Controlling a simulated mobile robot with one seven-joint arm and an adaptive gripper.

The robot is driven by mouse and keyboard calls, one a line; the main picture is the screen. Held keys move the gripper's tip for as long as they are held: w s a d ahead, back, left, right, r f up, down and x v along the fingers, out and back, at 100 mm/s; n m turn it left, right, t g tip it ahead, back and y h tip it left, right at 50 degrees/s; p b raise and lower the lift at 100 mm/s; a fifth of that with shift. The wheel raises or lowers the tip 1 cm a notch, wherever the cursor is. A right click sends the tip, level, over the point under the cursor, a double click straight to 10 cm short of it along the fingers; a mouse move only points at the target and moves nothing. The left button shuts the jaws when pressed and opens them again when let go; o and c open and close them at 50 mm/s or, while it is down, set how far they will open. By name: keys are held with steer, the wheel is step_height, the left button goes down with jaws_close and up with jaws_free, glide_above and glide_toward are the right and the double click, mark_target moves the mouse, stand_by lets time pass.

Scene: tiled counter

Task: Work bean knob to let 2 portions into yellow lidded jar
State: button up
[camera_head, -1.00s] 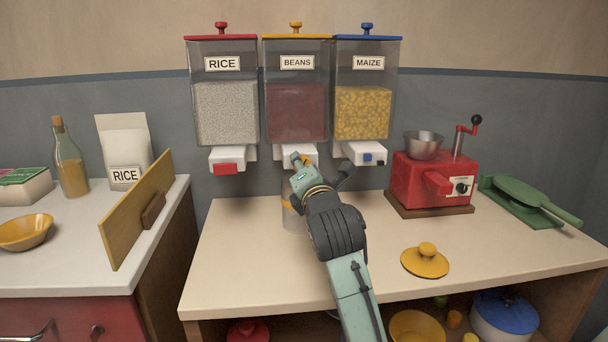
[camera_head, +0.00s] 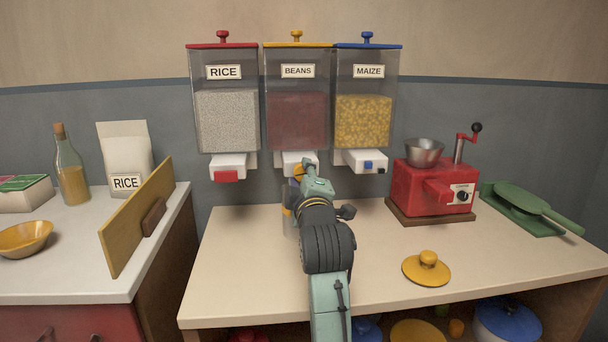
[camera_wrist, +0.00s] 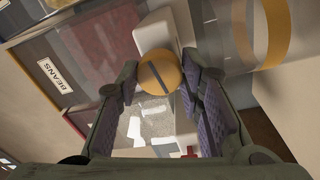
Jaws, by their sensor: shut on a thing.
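The beans dispenser (camera_head: 297,115) hangs between the rice and maize ones, with dark red beans behind its clear front. Its round yellow knob (camera_wrist: 159,76) has a dark slot line across it and sits between my fingers in the wrist view. My gripper (camera_head: 304,173) is shut on this knob, in front of the white outlet (camera_head: 291,158). The clear jar (camera_head: 288,222) with a yellow band stands on the counter under the outlet, mostly hidden by my arm. Its yellow band (camera_wrist: 275,32) shows in the wrist view. How full the jar is cannot be told. A yellow lid (camera_head: 427,271) lies on the counter.
The rice dispenser (camera_head: 225,120) and maize dispenser (camera_head: 363,120) flank the beans closely. A red grinder (camera_head: 432,188) stands to the right, with a green press (camera_head: 525,207) beyond it. The counter's front left (camera_head: 230,290) is clear.

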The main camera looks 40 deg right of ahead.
steer(key=m+p, duration=0.2)
steer(key=m, duration=0.3)
steer(key=m+p, duration=0.2)
steer(key=m, duration=0.3)
steer(key=shift+w+a+r+m+g+h+p, duration=0.1)
steer(key=shift+m+g+h+p, duration=0.2)
steer(key=shift+m+g+h, duration=0.1)
steer(key=m+p, duration=0.2)
steer(key=m, duration=0.3)
steer(key=shift+m+g+p, duration=0.3)
steer(key=shift+p, duration=0.1)
steer(key=m+p, duration=0.2)
steer(key=m, duration=0.2)
steer(key=shift+m, duration=0.4)
steer(key=o, duration=1.2)
steer(key=shift+c, duration=0.2)
